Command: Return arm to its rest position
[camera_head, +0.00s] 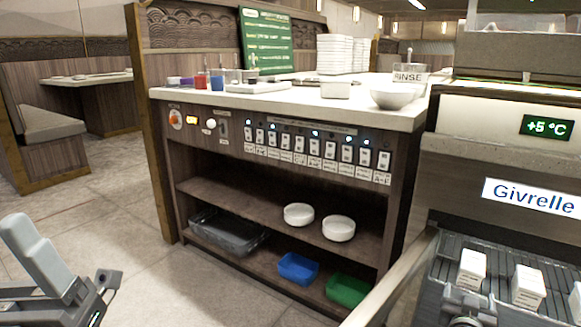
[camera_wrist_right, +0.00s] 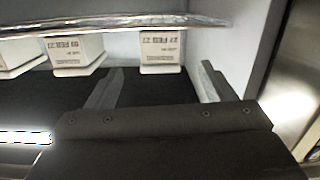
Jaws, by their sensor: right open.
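My right gripper (camera_wrist_right: 162,68) is open in the right wrist view, with its two dark fingers spread apart. Nothing is between the fingers as far as I can see. A white carton with a printed date (camera_wrist_right: 160,50) stands beyond the fingertips, apart from them. In the head view, grey parts of my right arm show at the bottom right, over the dark ribbed shelf of the cooler (camera_head: 450,262).
White cartons (camera_head: 471,268) stand on the cooler shelf. A metal rail (camera_wrist_right: 110,24) crosses the wrist view. The counter (camera_head: 290,103) holds a bowl (camera_head: 393,95) and stacked white dishes (camera_head: 335,52). Its lower shelves hold bowls and trays. Open floor (camera_head: 125,225) lies at left.

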